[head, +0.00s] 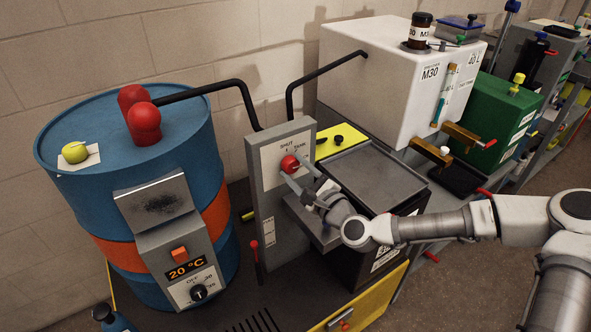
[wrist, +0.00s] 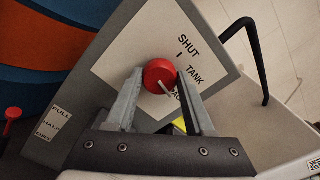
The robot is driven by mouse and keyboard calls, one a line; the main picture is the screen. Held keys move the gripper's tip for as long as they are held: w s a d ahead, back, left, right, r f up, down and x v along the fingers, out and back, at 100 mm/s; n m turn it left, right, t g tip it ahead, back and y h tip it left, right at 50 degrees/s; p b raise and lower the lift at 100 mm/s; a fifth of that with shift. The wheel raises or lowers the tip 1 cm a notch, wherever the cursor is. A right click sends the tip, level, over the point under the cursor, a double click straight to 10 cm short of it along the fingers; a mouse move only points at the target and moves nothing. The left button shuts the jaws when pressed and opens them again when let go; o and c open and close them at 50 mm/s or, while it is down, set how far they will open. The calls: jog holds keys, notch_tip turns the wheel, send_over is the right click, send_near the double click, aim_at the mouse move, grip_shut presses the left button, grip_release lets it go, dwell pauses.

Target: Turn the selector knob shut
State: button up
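The selector knob (head: 289,163) is red and round, on a white label plate on the upright grey panel (head: 268,220). In the wrist view the knob (wrist: 159,72) has a pale pointer line running toward the lower right, toward a label partly hidden by a finger. The words SHUT (wrist: 188,47) and TANK (wrist: 195,76) are readable beside it, with a short tick below SHUT. My gripper (head: 298,178) is at the panel, fingers apart. In the wrist view its fingers (wrist: 159,82) stand either side of the knob, with narrow gaps; contact is not clear.
A blue drum (head: 75,215) with an orange band and a heater box (head: 165,235) stands left of the panel. A white tank (head: 370,80) stands behind right. Black hoses (head: 240,95) rise above the panel. A grey-topped bin (head: 375,172) lies close beside my gripper.

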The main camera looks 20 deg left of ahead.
grip_shut()
jog(key=shift+n, duration=0.4)
jog(key=n+b, duration=0.1)
jog(key=n, duration=0.3)
jog(key=shift+f, duration=0.1)
jog(key=n+b, duration=0.2)
jog(key=n, duration=0.3)
jog(key=shift+f, duration=0.1)
jog(key=n+b, duration=0.2)
jog(key=n, duration=0.3)
jog(key=shift+f+n, duration=0.1)
jog(key=shift+n, duration=0.3)
jog(key=n+b, duration=0.2)
jog(key=n, duration=0.2)
jog(key=shift+n+b, duration=0.3)
